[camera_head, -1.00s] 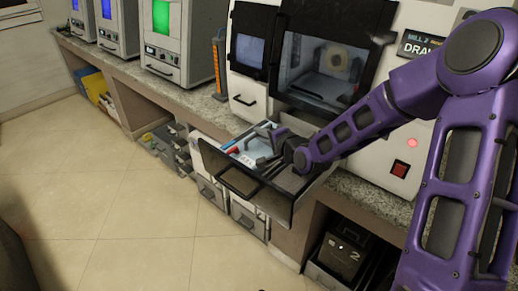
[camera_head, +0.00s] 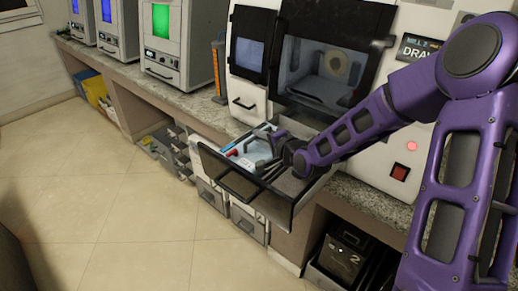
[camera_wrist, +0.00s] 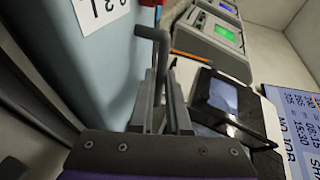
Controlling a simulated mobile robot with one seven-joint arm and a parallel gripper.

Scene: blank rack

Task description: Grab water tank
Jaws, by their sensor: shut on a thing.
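The likely water tank is a light blue box (camera_head: 258,146), seen partly inside the pulled-out drawer (camera_head: 240,185) of the mill. In the wrist view, its pale blue wall (camera_wrist: 98,62) fills the left side and carries a white label with black digits. My gripper (camera_head: 277,148) is over the drawer. In the wrist view, my gripper (camera_wrist: 166,112) is shut on a grey bent handle (camera_wrist: 152,58) beside the blue wall. How the handle joins the tank is hidden.
The mill (camera_head: 375,130) stands behind the drawer on a speckled counter (camera_head: 180,92). Machines with coloured screens (camera_head: 160,42) stand to the left. A black box marked 2 (camera_head: 345,250) sits under the counter. The tiled floor (camera_head: 100,215) in front is clear.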

